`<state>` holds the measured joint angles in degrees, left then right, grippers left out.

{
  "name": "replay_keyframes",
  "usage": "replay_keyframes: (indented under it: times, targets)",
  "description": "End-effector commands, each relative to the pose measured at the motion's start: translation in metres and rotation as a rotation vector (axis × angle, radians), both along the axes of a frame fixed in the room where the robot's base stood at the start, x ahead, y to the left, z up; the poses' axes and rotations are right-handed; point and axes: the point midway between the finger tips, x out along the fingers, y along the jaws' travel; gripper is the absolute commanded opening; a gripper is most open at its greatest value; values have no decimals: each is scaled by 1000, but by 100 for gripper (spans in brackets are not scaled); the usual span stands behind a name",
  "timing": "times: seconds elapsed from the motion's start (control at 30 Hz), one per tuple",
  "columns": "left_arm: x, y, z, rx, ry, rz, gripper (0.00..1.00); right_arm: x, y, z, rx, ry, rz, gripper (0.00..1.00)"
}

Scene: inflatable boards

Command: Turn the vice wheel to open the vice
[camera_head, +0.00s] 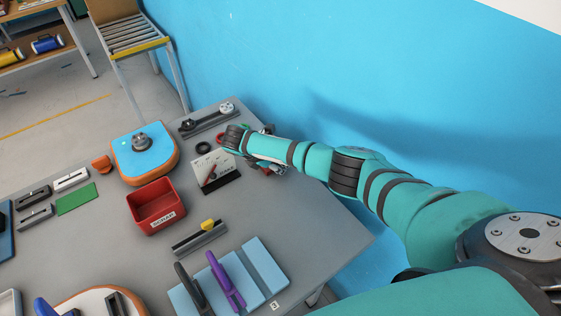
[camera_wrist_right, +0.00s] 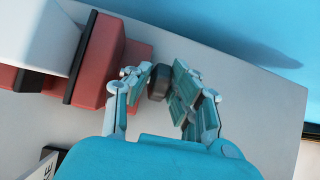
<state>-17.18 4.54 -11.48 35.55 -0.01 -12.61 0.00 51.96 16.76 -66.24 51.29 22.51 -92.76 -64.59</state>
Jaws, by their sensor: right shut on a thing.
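The red vice (camera_wrist_right: 120,60) shows in the right wrist view, at the upper left on the grey bench, with dark plates across it. Its small dark grey wheel (camera_wrist_right: 158,82) sits at the vice's right end, between the fingers of my right gripper (camera_wrist_right: 163,88). The gripper is shut on the wheel. In the head view my right gripper (camera_head: 266,166) is low over the bench's right side, and my right arm hides most of the vice. My left gripper is not in view.
A red bin (camera_head: 156,205), a blue-and-orange board (camera_head: 146,155) and a rail with a yellow knob (camera_head: 199,238) stand farther left and nearer. A blue wall (camera_head: 330,60) rises behind the bench.

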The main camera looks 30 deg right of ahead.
Motion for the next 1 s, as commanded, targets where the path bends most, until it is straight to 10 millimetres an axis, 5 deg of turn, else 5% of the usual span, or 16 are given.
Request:
replay_keyframes:
  times: [0.5,1.0]
  targets:
    - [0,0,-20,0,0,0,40,-1,7,-5,-318,-42,2,0]
    - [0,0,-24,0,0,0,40,-1,7,-3,-376,-51,0,0]
